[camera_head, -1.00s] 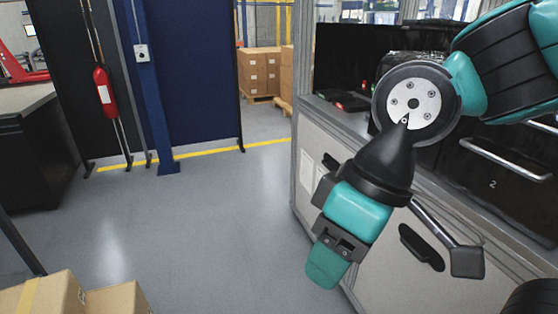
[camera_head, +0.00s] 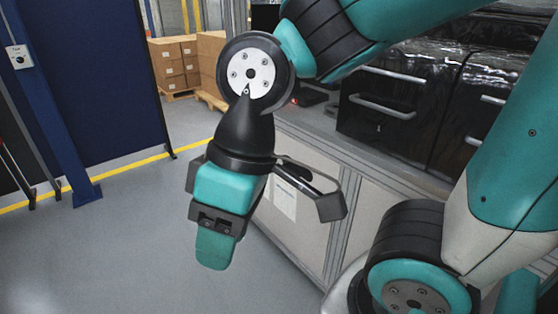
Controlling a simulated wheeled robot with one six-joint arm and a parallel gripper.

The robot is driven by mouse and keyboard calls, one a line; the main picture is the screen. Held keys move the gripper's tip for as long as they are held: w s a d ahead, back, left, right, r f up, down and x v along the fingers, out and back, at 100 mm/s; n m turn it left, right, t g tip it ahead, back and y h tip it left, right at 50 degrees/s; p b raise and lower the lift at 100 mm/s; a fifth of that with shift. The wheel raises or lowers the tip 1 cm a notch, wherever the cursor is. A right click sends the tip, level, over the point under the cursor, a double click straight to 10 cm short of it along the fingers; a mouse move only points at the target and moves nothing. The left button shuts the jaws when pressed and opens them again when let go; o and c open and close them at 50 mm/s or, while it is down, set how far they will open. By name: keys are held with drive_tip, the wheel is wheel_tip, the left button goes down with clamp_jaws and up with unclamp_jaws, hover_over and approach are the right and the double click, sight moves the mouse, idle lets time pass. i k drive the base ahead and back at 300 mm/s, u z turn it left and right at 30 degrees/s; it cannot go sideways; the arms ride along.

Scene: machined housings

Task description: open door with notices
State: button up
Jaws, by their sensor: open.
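The door with notices (camera_head: 305,232) is a pale grey panel low on the workbench cabinet, right of the picture's middle. White paper notices (camera_head: 285,198) show on it just right of my gripper's body. Nothing is between the fingers. The gripper hides the door's upper left part, and I cannot make out its handle clearly. I cannot tell how far the gripper is from the panel.
Another pale cabinet panel (camera_head: 376,205) is to the right, partly behind my arm. Black drawers (camera_head: 385,105) with metal handles sit above. A blue post (camera_head: 55,120) and dark partition stand left; cardboard boxes (camera_head: 175,65) are behind. The grey floor (camera_head: 130,235) at left is clear.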

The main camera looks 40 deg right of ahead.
sight(291, 215)
drive_tip(key=z, duration=0.55)
drive_tip(key=i, duration=1.25)
drive_tip(key=z, duration=0.8)
